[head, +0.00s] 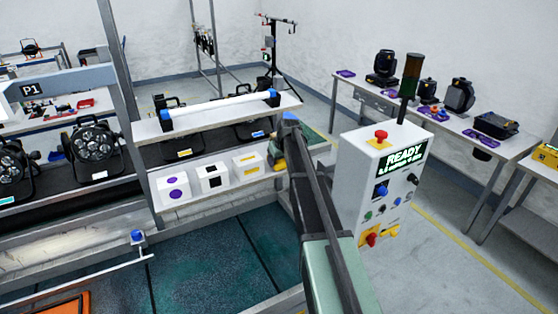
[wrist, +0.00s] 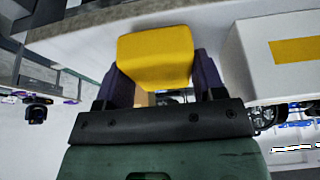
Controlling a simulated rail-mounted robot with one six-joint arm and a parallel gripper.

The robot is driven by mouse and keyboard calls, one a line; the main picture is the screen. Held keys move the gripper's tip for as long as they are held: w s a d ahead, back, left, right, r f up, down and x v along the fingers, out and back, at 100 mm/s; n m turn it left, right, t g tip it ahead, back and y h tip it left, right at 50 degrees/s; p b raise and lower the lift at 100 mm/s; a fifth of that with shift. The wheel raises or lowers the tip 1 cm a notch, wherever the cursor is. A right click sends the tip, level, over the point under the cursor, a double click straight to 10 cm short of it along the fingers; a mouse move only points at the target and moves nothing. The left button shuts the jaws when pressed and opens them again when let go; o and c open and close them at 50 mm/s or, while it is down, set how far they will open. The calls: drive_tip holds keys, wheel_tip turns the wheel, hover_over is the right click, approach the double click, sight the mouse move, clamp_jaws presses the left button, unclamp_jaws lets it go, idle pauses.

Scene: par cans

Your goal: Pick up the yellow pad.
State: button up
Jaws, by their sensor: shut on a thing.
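The yellow pad (wrist: 155,58) is a rounded block that sits between the two dark purple fingers of my gripper (wrist: 160,80) in the wrist view. The fingers are shut on its sides. In the head view my gripper (head: 279,151) is at the right end of the lower white shelf, just right of the white box with yellow bars (head: 247,167). Only a small part of the pad shows there, and my arm hides much around it. I cannot tell whether the pad touches the shelf.
White boxes with purple dots (head: 173,188) and a black square (head: 212,179) stand left on the shelf. An upper shelf (head: 146,131) with a white tube (head: 219,110) is above. A control cabinet (head: 375,190) reading READY stands right of my arm. Grey floor (head: 440,255) is open beyond it.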

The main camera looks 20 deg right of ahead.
wheel_tip(320, 180, up, 4)
drive_tip(key=p, duration=0.3)
drive_tip(key=shift+s+f, duration=0.1)
drive_tip(key=shift+f, duration=0.05)
drive_tip(key=s, duration=1.8)
drive_tip(key=shift+d+f+b, duration=0.4)
drive_tip(key=shift+d+f, duration=0.05)
drive_tip(key=shift+w, duration=0.1)
